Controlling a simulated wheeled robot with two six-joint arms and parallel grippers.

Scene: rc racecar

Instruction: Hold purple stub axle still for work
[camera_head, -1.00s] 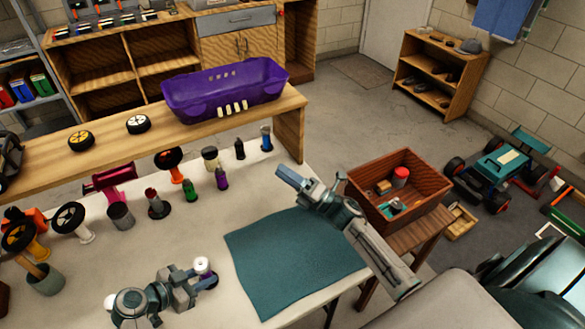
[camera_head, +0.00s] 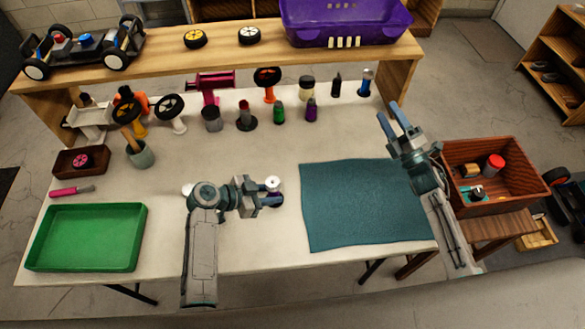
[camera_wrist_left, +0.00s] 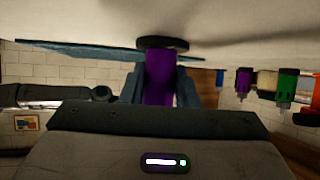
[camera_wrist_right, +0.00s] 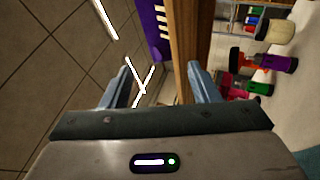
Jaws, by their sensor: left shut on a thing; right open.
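The purple stub axle (camera_head: 272,184) stands on the white table, left of the teal mat, with a pale top. My left gripper (camera_head: 266,194) is shut on it from the left. In the left wrist view, which shows the scene upside down, the purple shaft (camera_wrist_left: 159,80) sits between the two fingers and its dark round base (camera_wrist_left: 163,43) is against the table. My right gripper (camera_head: 393,122) is open and empty above the table's right end, beyond the mat's upper right corner. In the right wrist view nothing is between its fingers (camera_wrist_right: 152,82).
The teal mat (camera_head: 360,205) is bare. Several parts, including a green one (camera_head: 278,112) and another purple one (camera_head: 311,110), stand along the back. A green tray (camera_head: 85,238) lies front left. A wooden box (camera_head: 515,190) stands right, and a shelf (camera_head: 230,62) spans the back.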

